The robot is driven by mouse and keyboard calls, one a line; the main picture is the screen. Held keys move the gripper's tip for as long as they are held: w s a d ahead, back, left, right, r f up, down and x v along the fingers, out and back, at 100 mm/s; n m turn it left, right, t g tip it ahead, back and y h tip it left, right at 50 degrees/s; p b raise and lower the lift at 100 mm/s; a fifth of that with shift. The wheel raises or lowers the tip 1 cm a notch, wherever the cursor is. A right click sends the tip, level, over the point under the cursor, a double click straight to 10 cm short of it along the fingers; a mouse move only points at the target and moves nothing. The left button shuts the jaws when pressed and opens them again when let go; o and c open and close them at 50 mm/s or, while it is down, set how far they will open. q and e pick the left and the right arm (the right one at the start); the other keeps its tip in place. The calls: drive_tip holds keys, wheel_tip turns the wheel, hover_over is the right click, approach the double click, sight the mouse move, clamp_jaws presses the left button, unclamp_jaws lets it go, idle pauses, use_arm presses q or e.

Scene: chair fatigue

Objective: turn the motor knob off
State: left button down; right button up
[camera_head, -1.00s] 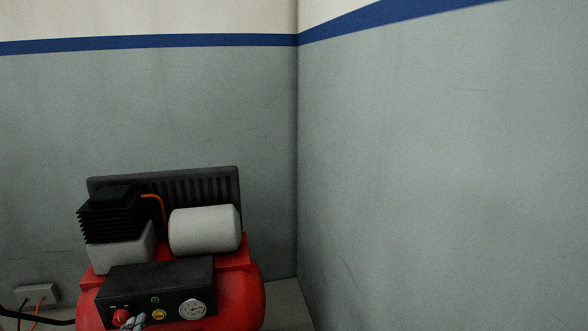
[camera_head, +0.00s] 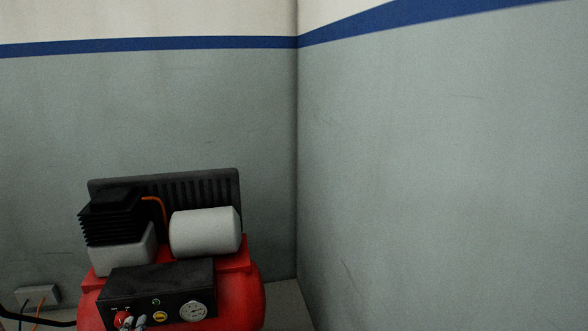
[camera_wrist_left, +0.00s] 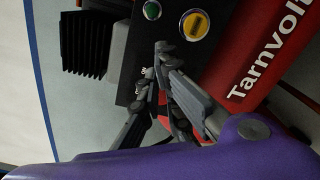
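The red motor knob (camera_head: 121,319) is at the lower left of the compressor's black control panel (camera_head: 170,283). My left gripper (camera_head: 134,322) is at the bottom edge of the head view, its grey fingertips just right of the knob and partly covering it. A bit of red shows between the fingers, but the knob is mostly hidden there. I cannot tell whether the fingers touch it. My right gripper is not in view.
A yellow knob (camera_head: 159,316), a green button (camera_head: 156,301) and a white gauge (camera_head: 194,311) sit close to the red knob. The red compressor tank (camera_head: 250,295) stands near the wall corner. A wall outlet (camera_head: 38,294) with cables is at left.

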use_arm(q)
drive_tip(key=shift+w+a+r, duration=0.15)
drive_tip(key=shift+a+r, duration=0.2)
drive_tip(key=shift+r, duration=0.3)
drive_tip(key=shift+w+a+r, duration=0.15)
drive_tip(key=shift+a+r, duration=0.15)
drive_tip(key=shift+r, duration=0.35)
drive_tip(key=shift+w+d+r+p, duration=0.1)
drive_tip(key=shift+d+p, duration=0.1)
drive_tip(key=shift+p, duration=0.1)
drive_tip(key=f+p+v, duration=0.1)
drive_tip(key=v, duration=0.5)
drive_tip(key=shift+d, duration=0.35)
drive_tip(key=shift+f, duration=0.15)
